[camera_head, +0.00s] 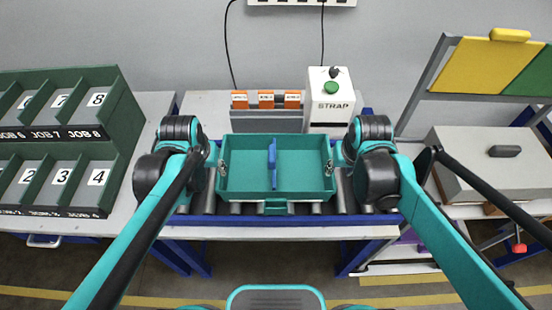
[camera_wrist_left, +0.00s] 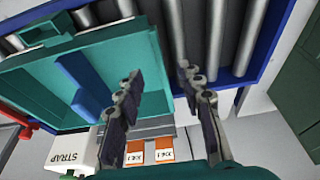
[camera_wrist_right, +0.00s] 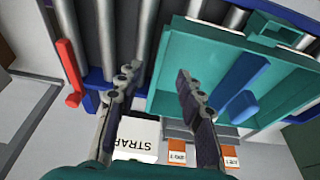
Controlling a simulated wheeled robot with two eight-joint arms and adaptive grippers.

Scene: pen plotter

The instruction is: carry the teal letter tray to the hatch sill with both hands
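The teal letter tray (camera_head: 245,180) with a blue divider (camera_head: 272,163) sits level on the roller conveyor, in front of the STRAP machine. My left gripper (camera_head: 216,166) is at its left side wall. In the left wrist view its fingers (camera_wrist_left: 160,80) are apart, one over the tray's inside and one outside above the rollers. My right gripper (camera_head: 336,166) is at the right side wall. In the right wrist view its fingers (camera_wrist_right: 154,80) likewise stand apart on either side of the wall. I see no firm grip on either wall. I cannot pick out the hatch sill.
The STRAP machine (camera_head: 331,98) with a green button and orange-labelled holders (camera_head: 266,100) stand behind the tray. Green numbered pigeonholes (camera_head: 62,140) are at the left. A grey box (camera_head: 490,165) and yellow and green panels (camera_head: 480,75) are at the right.

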